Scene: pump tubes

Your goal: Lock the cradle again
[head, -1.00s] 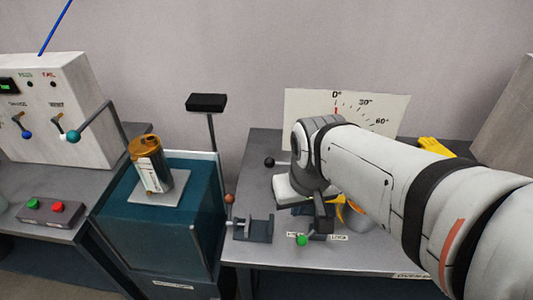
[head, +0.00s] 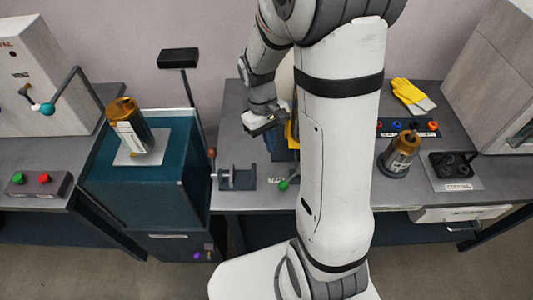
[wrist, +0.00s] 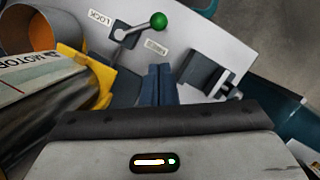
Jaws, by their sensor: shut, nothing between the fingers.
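The lever with a green knob (head: 283,185) sits on the grey bench, left of my arm. In the wrist view its green knob (wrist: 158,20) points away from the LOCK label (wrist: 100,18), towards a second label (wrist: 155,47) too small to read. The yellow cradle (wrist: 98,75) shows at left, beside a cylinder marked MOTOR (wrist: 45,65). In the head view only a yellow strip of the cradle (head: 291,137) shows beside my arm. My gripper (wrist: 161,75) is shut and empty, its fingers pointing towards the bench near the lever, apart from the knob. In the head view its fingers (head: 270,142) are above the bench.
A dark bracket (head: 237,179) stands left of the lever; it also shows in the wrist view (wrist: 205,75). Further left is a teal box (head: 180,180) with a copper-topped can (head: 125,118). Yellow gloves (head: 412,96) and another can (head: 401,152) are right of my arm.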

